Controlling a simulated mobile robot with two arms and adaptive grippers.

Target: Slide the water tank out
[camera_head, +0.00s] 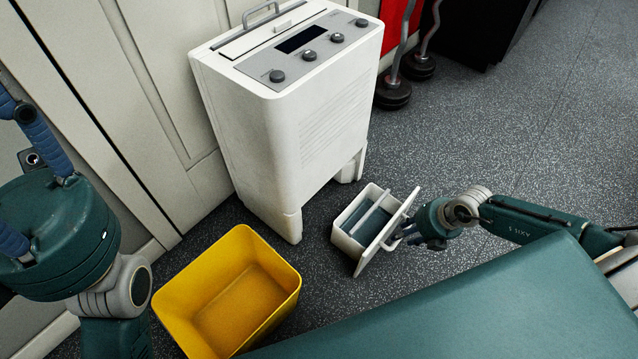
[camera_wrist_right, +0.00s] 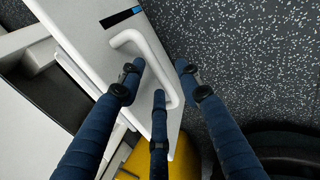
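The water tank (camera_head: 352,212) is a white, open-topped box with a grey-blue inside and a bar across it. It is on the dark floor, apart from the white dehumidifier (camera_head: 290,125), to the right of its front leg. Its white front panel (camera_wrist_right: 95,22) faces my right gripper (camera_head: 402,236). In the right wrist view, the fingers (camera_wrist_right: 160,80) are around the panel's white handle (camera_wrist_right: 150,52), some on each side of the bar. Whether they press on it is unclear. My left gripper (camera_head: 35,135) shows only partly at the left edge, away from the tank; its fingertips are cut off.
A yellow bin (camera_head: 172,308) stands on the floor left of the tank. A white panelled wall (camera_head: 160,70) runs behind the dehumidifier. Round black weights (camera_head: 392,93) lie near a black box at the back. The speckled floor (camera_head: 540,130) at right is clear.

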